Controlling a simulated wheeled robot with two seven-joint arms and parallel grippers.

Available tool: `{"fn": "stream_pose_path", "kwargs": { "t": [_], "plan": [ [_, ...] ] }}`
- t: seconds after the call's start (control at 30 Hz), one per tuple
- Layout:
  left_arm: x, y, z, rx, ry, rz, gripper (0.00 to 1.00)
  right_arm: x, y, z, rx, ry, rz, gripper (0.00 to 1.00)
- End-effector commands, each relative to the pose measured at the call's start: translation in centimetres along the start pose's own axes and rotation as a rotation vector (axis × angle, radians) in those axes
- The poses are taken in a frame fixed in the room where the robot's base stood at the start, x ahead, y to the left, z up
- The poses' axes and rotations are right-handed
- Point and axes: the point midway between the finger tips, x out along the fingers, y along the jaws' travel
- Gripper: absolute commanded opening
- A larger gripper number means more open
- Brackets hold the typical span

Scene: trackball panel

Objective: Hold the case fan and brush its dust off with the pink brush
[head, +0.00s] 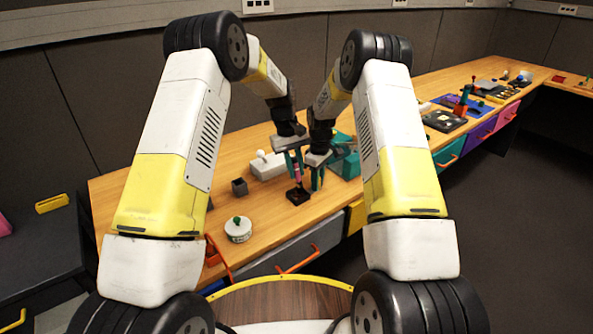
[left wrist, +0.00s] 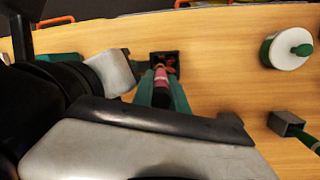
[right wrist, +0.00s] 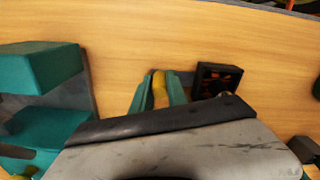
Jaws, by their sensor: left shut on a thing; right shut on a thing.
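The dark square case fan (head: 298,196) is low over the wooden bench; its orange-brown inside shows in the left wrist view (left wrist: 170,60) and right wrist view (right wrist: 217,80). My left gripper (head: 296,165) is shut on the pink brush (head: 298,173), which points down at the fan; its pink part also shows in the left wrist view (left wrist: 160,80). Whether the brush tip touches the fan is unclear. My right gripper (right wrist: 159,92) is shut on a yellow piece beside the fan, seemingly joined to it by a grey part. Dust is too small to tell.
A round white container with a green knob (head: 238,229) and a small dark open box (head: 239,187) stand left of the fan. A white object (head: 268,166) lies behind. A teal box (head: 345,165) is close on the right. Bare wood lies in front.

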Motion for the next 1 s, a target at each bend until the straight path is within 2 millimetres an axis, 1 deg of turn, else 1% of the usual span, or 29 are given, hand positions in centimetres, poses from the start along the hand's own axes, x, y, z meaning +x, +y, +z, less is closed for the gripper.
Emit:
{"fn": "stream_pose_path", "kwargs": {
  "t": [0.03,0.43,0.7,1.0],
  "plan": [
    [-0.3,0.5,-0.4,0.001,0.010,0.012,0.00,0.1,-0.7,-0.3,-0.008,-0.001,-0.010,0.00],
    [-0.5,0.7,-0.8,0.003,0.012,0.015,0.00,0.2,-0.8,-0.3,-0.010,-0.002,-0.013,0.00],
    [-0.5,0.3,-1.7,0.003,0.011,0.014,0.00,0.2,-0.8,-0.3,-0.010,-0.002,-0.012,0.00],
    [-0.4,0.0,-1.7,0.002,0.007,0.008,0.00,0.2,-0.5,-0.2,-0.006,-0.002,-0.008,0.00]
  ]
}}
